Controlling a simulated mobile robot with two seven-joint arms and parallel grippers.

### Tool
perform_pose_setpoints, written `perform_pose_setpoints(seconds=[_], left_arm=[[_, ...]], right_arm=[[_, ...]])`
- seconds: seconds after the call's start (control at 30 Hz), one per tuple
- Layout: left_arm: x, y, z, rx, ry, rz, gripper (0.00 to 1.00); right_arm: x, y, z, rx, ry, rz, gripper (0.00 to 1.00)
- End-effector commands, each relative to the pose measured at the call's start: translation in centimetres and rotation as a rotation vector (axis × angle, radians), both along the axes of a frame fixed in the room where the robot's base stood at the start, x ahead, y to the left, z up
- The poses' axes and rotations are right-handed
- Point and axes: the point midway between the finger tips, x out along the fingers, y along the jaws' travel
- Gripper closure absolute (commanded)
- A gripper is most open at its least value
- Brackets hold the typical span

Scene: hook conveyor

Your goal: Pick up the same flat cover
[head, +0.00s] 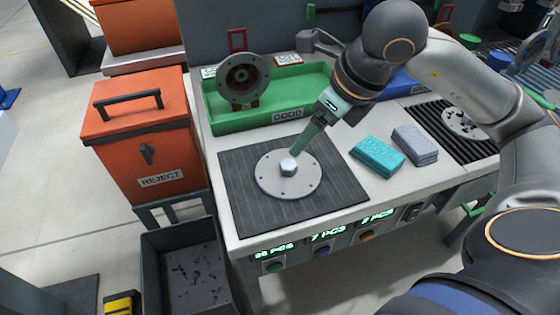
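A flat round grey cover (272,183) with small holes near its rim and a raised hex boss (288,166) lies on the dark ribbed mat (240,212). My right gripper (297,152) reaches down from the upper right, its greenish fingers tilted, with the tips at the boss. The fingers appear edge-on, so I cannot tell whether they are open or closed on the boss. Another flat round part with dark holes (462,122) lies on a ribbed mat at the right. My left gripper is not in view.
Behind the mat is a green GOOD tray (225,122) with a flanged ring (243,80). Teal (377,155) and grey (415,145) blocks lie right of the mat. An orange REJECT box (145,140) stands left, above a dark bin (150,262).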

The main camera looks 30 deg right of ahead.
Motion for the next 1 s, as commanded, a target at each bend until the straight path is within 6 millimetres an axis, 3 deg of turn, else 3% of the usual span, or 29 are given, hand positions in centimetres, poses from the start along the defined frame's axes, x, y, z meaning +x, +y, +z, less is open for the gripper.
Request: perform_pose_setpoints(seconds=[0.1,0.3,0.53,0.8,1.0], left_arm=[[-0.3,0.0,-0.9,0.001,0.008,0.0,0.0],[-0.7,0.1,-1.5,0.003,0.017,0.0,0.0],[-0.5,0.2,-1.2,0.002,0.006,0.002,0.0],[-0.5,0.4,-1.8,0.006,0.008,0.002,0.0],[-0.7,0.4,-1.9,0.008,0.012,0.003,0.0]], right_arm=[[0.7,0.4,-2.4,0.002,0.007,0.003,0.23],[2.0,0.8,-5.2,0.002,0.006,0.002,0.23],[2.8,0.8,-6.8,0.002,0.005,0.0,0.23],[4.4,0.8,-10.2,0.001,0.004,0.002,0.23],[4.7,0.9,-10.8,0.001,0.001,0.002,0.23]])
